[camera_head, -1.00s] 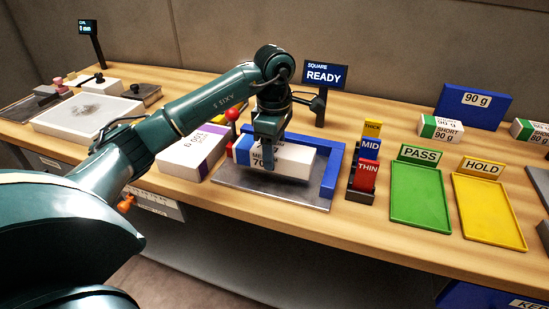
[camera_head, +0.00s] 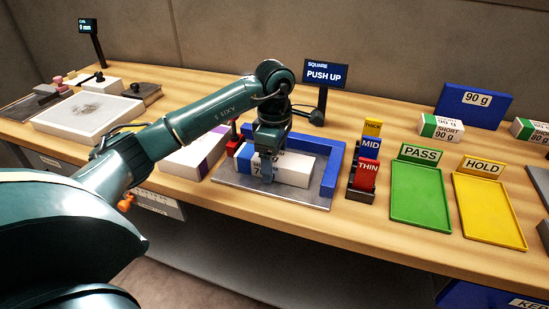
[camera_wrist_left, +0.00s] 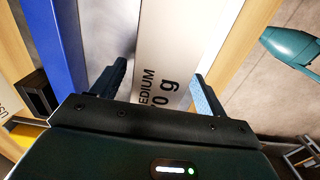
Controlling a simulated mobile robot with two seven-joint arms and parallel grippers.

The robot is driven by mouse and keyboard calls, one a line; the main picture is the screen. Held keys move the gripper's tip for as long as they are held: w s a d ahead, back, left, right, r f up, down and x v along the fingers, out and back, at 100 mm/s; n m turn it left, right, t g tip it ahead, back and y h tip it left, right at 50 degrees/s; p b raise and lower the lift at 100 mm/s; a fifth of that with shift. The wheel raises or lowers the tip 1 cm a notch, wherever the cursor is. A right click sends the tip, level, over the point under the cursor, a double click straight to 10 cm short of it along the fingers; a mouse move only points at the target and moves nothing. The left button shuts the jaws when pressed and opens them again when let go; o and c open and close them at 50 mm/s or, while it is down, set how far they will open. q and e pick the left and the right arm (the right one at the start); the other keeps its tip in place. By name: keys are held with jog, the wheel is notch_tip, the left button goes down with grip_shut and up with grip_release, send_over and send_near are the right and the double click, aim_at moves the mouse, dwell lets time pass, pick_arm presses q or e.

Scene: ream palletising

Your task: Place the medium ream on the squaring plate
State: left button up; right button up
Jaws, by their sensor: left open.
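The medium ream (camera_head: 285,168), white with a blue end, lies on the grey squaring plate (camera_head: 293,199), inside the blue corner fence (camera_head: 334,170). My left gripper (camera_head: 267,175) is lowered around the ream, one finger on its front side. In the left wrist view, the ream (camera_wrist_left: 180,50) with its "MEDIUM" print lies between the fingers of my gripper (camera_wrist_left: 155,95), with gaps on both sides. The gripper is open. The display (camera_head: 325,74) behind the plate reads "SQUARE PUSH UP". My right gripper is not in view.
A white and purple ream (camera_head: 195,155) lies left of the plate. A holder with THICK, MID and red THIN (camera_head: 367,174) tabs stands to the right, then the green PASS tray (camera_head: 420,200) and yellow HOLD tray (camera_head: 488,212).

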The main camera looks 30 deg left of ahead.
pick_arm(q)
jog(key=shift+r, duration=0.1)
notch_tip(320, 180, up, 12)
jog(key=shift+p, duration=0.35)
dwell(0.5)
